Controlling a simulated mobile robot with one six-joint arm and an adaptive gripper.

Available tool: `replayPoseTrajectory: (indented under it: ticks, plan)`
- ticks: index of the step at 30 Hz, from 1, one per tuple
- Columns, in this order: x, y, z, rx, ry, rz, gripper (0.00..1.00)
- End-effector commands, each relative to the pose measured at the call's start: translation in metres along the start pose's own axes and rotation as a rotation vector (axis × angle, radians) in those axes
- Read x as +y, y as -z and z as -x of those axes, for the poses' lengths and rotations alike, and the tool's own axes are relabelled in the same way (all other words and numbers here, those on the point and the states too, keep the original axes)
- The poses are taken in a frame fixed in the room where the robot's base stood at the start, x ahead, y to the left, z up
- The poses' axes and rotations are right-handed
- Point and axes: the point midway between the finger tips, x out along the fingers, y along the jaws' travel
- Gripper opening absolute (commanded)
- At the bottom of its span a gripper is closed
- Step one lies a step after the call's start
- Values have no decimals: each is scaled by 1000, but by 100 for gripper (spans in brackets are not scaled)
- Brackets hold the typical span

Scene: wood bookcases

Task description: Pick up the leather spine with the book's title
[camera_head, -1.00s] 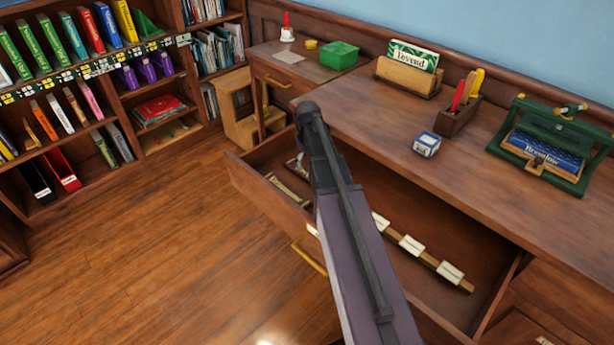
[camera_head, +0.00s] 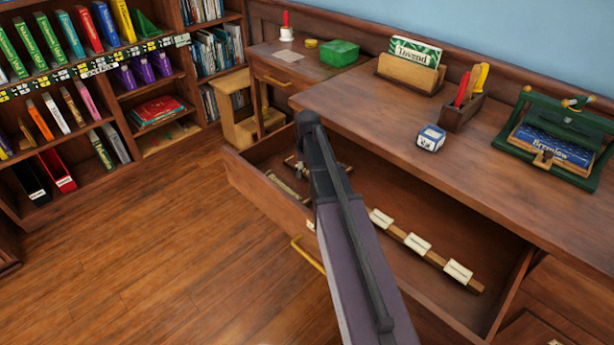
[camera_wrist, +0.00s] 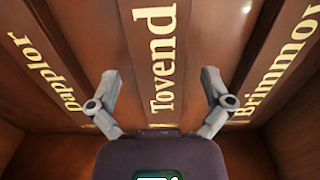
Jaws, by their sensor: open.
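In the wrist view three brown leather spines with gold lettering lie in the drawer: "Dapplor" (camera_wrist: 45,70) at left, "Tovend" (camera_wrist: 162,40) in the middle and "Brimmor" (camera_wrist: 280,62) at right. My gripper (camera_wrist: 160,76) is open, one finger on each side of the "Tovend" spine in the picture. Nothing is held; I cannot tell how far above the spine the fingers are. In the head view my arm hides the gripper and most spines. A green and white card or book reading "Tovend" (camera_head: 415,50) stands in a wooden holder. A blue book, seemingly "Brenlow" (camera_head: 555,150), sits in a green press.
The open drawer (camera_head: 262,195) has walls around the spines. A wooden strip with white labels (camera_head: 417,243) lies in its right part. A small blue and white box (camera_head: 431,138) and a tool holder (camera_head: 462,110) stand on the desk. Bookcases stand at left beyond clear floor.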

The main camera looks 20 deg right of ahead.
Motion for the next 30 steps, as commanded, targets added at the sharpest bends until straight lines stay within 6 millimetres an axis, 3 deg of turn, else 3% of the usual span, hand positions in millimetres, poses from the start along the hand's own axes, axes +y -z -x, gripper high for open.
replayPoseTrajectory:
  ticks: [17,24,30]
  plan:
    - [0,0,0,0,0,0,100]
    - [0,0,0,0,0,0,29]
    - [0,0,0,0,0,-1,26]
